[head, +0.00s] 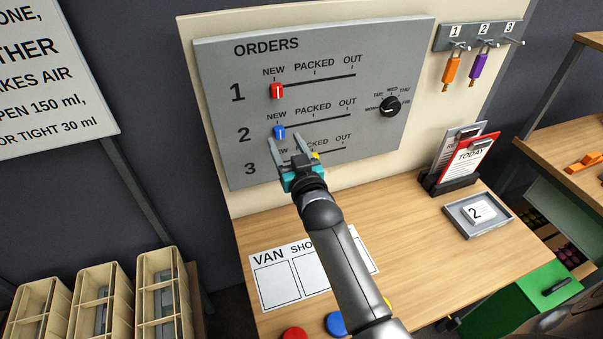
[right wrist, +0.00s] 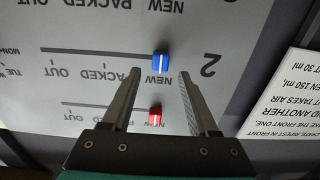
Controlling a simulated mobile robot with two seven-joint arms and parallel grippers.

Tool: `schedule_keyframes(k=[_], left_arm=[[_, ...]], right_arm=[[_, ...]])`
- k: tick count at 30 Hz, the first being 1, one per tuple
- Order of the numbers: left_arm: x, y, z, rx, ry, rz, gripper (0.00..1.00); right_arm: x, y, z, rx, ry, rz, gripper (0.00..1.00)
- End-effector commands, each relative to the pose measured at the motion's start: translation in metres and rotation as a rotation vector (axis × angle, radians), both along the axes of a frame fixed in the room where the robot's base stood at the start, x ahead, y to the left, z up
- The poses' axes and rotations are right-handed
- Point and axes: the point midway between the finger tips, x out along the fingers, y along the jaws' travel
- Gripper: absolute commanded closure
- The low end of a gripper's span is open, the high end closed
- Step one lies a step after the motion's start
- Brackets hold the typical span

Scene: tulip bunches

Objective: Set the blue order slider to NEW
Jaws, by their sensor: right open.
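The blue order slider (head: 279,132) sits in row 2 of the grey ORDERS panel (head: 222,150), at the left end of its track, just below the NEW label. My right gripper (head: 283,139) is open, with its fingertips close to the panel around the blue slider. In the right wrist view, which is upside down, the blue slider (right wrist: 161,61) lies between and slightly beyond the two fingertips (right wrist: 160,72). I cannot tell whether the fingers touch it. My left gripper is not in view.
The red slider (head: 277,91) is at NEW in row 1. The row 3 slider (head: 316,155) is yellow and mostly hidden by my gripper. A black day dial (head: 390,106) is on the right of the panel. A wooden table (head: 400,235) lies below.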

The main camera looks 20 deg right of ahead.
Motion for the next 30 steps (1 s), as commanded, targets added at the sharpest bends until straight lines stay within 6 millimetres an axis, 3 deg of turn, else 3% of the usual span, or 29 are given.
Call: schedule_keyframes(k=[18,30], left_arm=[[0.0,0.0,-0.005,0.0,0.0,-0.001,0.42],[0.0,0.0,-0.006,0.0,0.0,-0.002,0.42]], right_arm=[[-0.103,0.006,-0.001,0.001,0.003,0.0,0.4],[-0.122,0.007,0.0,0.001,0.001,0.0,0.4]])
